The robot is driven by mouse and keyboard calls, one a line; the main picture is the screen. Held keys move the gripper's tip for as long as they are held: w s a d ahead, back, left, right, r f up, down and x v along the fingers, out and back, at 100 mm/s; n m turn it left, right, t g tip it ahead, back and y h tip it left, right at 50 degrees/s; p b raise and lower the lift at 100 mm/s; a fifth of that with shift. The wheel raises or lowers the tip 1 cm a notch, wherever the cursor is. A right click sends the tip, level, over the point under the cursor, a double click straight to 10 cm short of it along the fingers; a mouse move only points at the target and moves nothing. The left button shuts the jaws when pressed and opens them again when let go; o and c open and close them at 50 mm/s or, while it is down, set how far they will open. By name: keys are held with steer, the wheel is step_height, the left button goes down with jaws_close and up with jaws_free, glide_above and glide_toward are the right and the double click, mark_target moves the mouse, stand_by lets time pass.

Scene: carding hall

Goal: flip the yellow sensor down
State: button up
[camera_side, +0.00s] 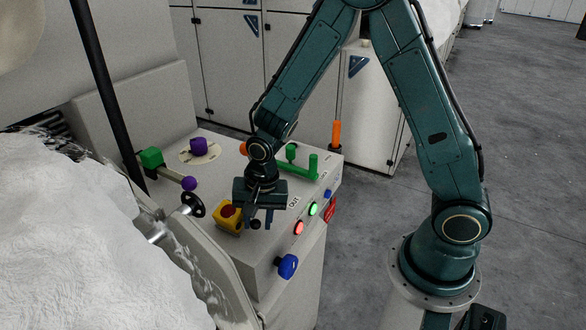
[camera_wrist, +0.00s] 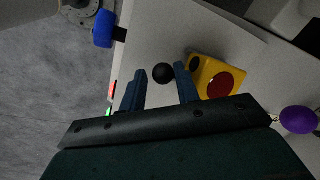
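The yellow sensor (camera_side: 230,219) seems to be the small yellow block with a red round face on the light grey machine top. In the wrist view the yellow block (camera_wrist: 203,66) lies just right of my right finger. A black ball (camera_wrist: 163,72) shows between my two fingers in that view; what it is fixed to is hidden. My gripper (camera_side: 261,222) points down above the panel, just right of the yellow block. In the wrist view my gripper (camera_wrist: 160,78) has its fingers apart, with nothing clearly held. I cannot tell whether a finger touches the yellow block.
A handwheel (camera_side: 193,204), a purple ball (camera_side: 189,184), a purple knob (camera_side: 198,147) and a green block (camera_side: 151,157) stand left and behind. A green handle (camera_side: 300,167) and orange lever (camera_side: 336,133) are behind right. Lit red (camera_side: 298,228) and green buttons and a blue knob (camera_side: 288,266) line the front.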

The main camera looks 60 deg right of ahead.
steer(key=shift+d+y, duration=0.25)
steer(key=shift+y, duration=0.15)
step_height(320, 180, up, 15)
steer(key=s+d, duration=0.1)
steer(key=s, duration=0.2)
steer(key=s+d+r+n+t, duration=0.1)
steer(key=s+r+n+t, duration=0.1)
steer(key=s+r+n, duration=0.2)
steer(key=s+d+r+n+t+h, duration=0.1)
steer(key=s+r+n, duration=0.4)
steer(key=s, duration=0.6)
steer(key=shift+d+n+t, duration=0.4)
steer(key=shift+d+n, duration=0.4)
steer(key=shift+s+r, duration=0.1)
steer(key=shift+r, duration=0.05)
stand_by(0.4)
steer(key=w+a+f+m+g, duration=0.3)
steer(key=w+f+m, duration=0.8)
steer(key=w+m, duration=0.4)
steer(key=shift+w+a, duration=0.35)
steer(key=shift+a, duration=0.15)
